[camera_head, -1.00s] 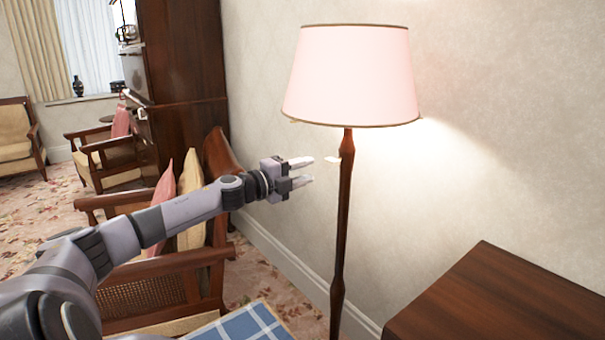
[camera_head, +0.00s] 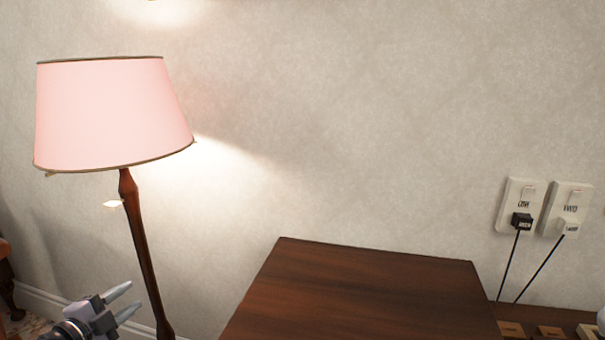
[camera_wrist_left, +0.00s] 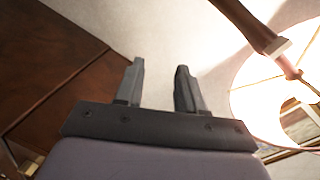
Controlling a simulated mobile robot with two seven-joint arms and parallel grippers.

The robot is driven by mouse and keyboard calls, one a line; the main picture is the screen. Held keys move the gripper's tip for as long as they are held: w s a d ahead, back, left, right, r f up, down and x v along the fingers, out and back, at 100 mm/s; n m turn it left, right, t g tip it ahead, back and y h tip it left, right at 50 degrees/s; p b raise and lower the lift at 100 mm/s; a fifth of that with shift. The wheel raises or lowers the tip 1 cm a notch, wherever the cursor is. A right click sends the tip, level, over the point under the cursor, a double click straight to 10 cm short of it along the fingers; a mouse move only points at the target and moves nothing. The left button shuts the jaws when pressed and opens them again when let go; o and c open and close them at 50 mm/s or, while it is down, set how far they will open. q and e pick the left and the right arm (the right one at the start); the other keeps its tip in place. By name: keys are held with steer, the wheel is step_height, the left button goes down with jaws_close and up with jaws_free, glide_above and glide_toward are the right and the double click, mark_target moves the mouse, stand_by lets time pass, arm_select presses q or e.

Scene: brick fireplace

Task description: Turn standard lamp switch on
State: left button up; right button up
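The standard lamp has a pink shade (camera_head: 112,112) on a dark wooden post (camera_head: 141,240), at the left of the head view. Bright light falls on the wall beside the shade. A small pale piece (camera_head: 113,204) shows beside the upper post; I cannot tell if it is the switch. My left gripper (camera_head: 131,298) is low at the left, below that piece and beside the lower post in the picture. Its fingers are apart with nothing between them. The left wrist view shows the open fingers (camera_wrist_left: 160,70), with the bright shade (camera_wrist_left: 262,92) to their right. My right gripper is not in view.
A dark wooden cabinet top (camera_head: 350,290) fills the lower middle. Two white wall sockets, left (camera_head: 512,192) and right (camera_head: 573,197), hold plugs with black cords running down. Small wooden pieces lie at the lower right. The wall between lamp and sockets is bare.

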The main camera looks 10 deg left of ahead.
arm_select(q)
steer(key=s+d+f+n+g+p, duration=0.2)
steer(key=s+d+f+n, duration=0.4)
steer(key=s+d, duration=0.5)
steer(key=s+d+f+n+g+p, duration=0.2)
steer(key=s+d+f+n, duration=0.4)
steer(key=s+d, duration=0.6)
step_height(320, 180, down, 2)
steer(key=shift+d+f+g, duration=0.1)
steer(key=shift+d+g, duration=0.8)
steer(key=shift+d, duration=0.25)
